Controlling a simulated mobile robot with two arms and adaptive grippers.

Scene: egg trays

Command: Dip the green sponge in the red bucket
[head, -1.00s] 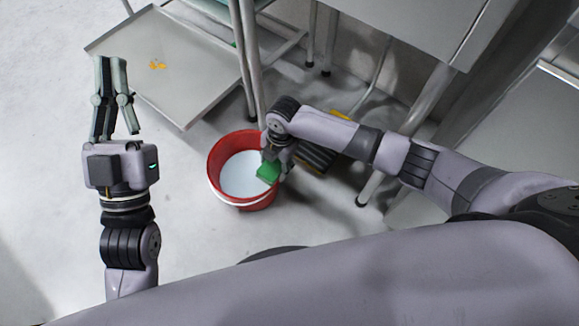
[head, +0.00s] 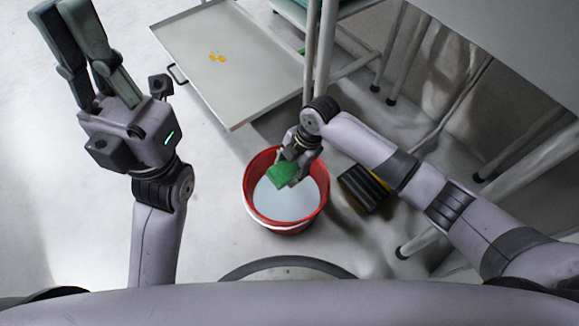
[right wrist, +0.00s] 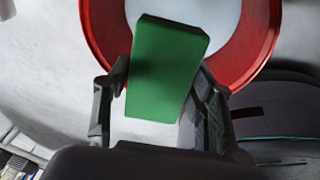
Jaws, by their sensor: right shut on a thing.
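The red bucket (head: 250,203) stands upright on the floor with a pale, whitish-blue surface inside. The green sponge (head: 283,174) is in my right gripper (head: 297,171), over the inside of the bucket near its far rim. In the right wrist view the sponge (right wrist: 167,70) sits between the two fingers (right wrist: 160,98), tilted, with the bucket's red wall (right wrist: 262,35) behind it. I cannot tell whether the sponge touches the liquid. My left gripper (head: 64,12) is raised at the left, away from the bucket, its fingers close together and empty.
A metal cart shelf (head: 235,100) with small yellow-orange bits (head: 217,57) stands behind the bucket. A black and yellow object (head: 364,188) lies right of the bucket, near metal table legs (head: 415,243). The floor left of the bucket is clear.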

